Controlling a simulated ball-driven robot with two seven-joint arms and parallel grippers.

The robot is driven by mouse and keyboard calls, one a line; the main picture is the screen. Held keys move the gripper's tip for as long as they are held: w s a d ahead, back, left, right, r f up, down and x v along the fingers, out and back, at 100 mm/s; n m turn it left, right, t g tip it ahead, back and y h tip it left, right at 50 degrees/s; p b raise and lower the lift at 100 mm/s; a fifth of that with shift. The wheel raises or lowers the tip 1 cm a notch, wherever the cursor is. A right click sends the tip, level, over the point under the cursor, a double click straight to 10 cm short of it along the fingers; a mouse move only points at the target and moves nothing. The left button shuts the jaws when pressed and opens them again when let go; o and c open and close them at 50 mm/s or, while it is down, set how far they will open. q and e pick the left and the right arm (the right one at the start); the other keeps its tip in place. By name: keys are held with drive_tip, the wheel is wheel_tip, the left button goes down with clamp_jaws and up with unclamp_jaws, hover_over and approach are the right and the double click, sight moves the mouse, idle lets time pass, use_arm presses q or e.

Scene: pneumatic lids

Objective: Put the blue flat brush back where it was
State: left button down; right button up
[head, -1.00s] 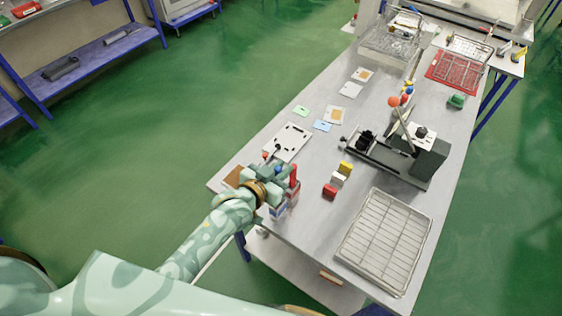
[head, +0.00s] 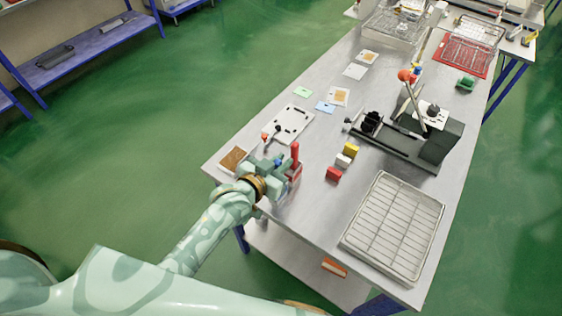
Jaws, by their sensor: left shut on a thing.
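My left gripper (head: 279,170) is over the near left end of the long metal table (head: 300,215). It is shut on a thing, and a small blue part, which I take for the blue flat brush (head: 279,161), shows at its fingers. Most of the brush is hidden by the gripper. Right beside the fingers stands an upright red handle (head: 295,154), above a small red and grey holder (head: 294,173) that the gripper partly covers. I cannot tell whether the brush touches the holder. My right gripper is out of view.
A brown pad (head: 232,159) lies left of the gripper, and a white plate with holes (head: 290,124) lies behind it. Red, white and yellow blocks (head: 343,161) stand to the right, before a dark lever device (head: 395,145). A wire rack (head: 395,225) fills the near right.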

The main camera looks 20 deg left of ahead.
use_arm(q)
drive_tip(key=shift+f+b, duration=0.35)
drive_tip(key=shift+f, duration=0.2)
drive_tip(key=c, duration=1.3)
unclamp_jaws()
drive_tip(key=p+v, duration=0.1)
drive_tip(key=v, duration=1.5)
